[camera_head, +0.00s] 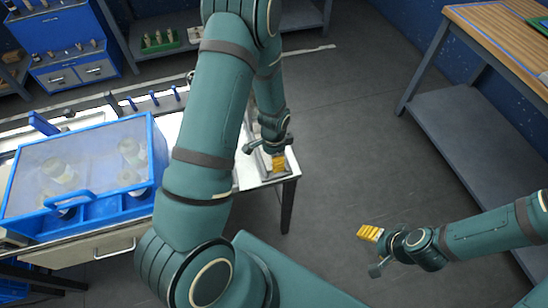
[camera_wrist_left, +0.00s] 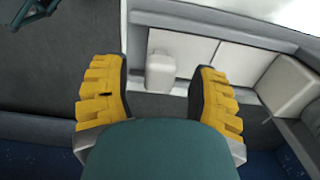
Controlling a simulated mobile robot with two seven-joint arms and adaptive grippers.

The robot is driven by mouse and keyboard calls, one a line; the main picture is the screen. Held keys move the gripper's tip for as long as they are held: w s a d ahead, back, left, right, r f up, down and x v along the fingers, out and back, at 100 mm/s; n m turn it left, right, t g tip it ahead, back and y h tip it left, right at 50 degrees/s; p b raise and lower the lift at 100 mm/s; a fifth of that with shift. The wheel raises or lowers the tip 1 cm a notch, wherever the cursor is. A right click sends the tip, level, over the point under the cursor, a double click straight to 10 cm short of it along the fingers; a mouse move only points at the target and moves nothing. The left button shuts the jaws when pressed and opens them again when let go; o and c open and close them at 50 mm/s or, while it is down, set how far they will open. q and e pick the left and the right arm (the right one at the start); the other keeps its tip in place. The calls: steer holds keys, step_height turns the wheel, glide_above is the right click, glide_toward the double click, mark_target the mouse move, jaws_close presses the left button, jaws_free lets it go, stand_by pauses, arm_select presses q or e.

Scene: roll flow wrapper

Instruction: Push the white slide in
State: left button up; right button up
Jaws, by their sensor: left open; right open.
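In the left wrist view, a white block (camera_wrist_left: 160,70) stands between the fingertips of my open left gripper, with visible gaps on both sides. It adjoins flat white panels (camera_wrist_left: 184,48); which of these white parts is the slide, I cannot tell. In the head view, my left gripper (camera_head: 268,156) is over the right end of the white worktop (camera_head: 250,176), and my arm hides much of the machine there. My right gripper (camera_head: 373,252) is open and empty, over the grey floor away from the worktop.
A blue case with a clear lid (camera_head: 100,150) and bottles inside stands on the worktop at left. A wooden-topped table (camera_head: 500,40) stands at right, with a grey lower shelf (camera_head: 470,130). Blue cabinets (camera_head: 60,45) are at the back. The middle floor is clear.

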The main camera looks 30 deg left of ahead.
arm_select(q)
steer(key=shift+o, duration=0.2)
steer(key=shift+f, duration=0.15)
jaws_close()
steer(key=w+a+b, duration=0.1)
steer(key=w+a, duration=0.1)
steer(key=a, duration=0.1)
steer(key=w+a+b, duration=0.1)
steer(key=w+a, duration=0.2)
steer(key=shift+w+a+f, duration=0.15)
steer(key=shift+w+a, duration=0.2)
steer(key=shift+a, duration=0.05)
steer(key=shift+w+a, duration=0.4)
steer(key=shift+a, duration=0.05)
steer(key=shift+r, duration=0.2)
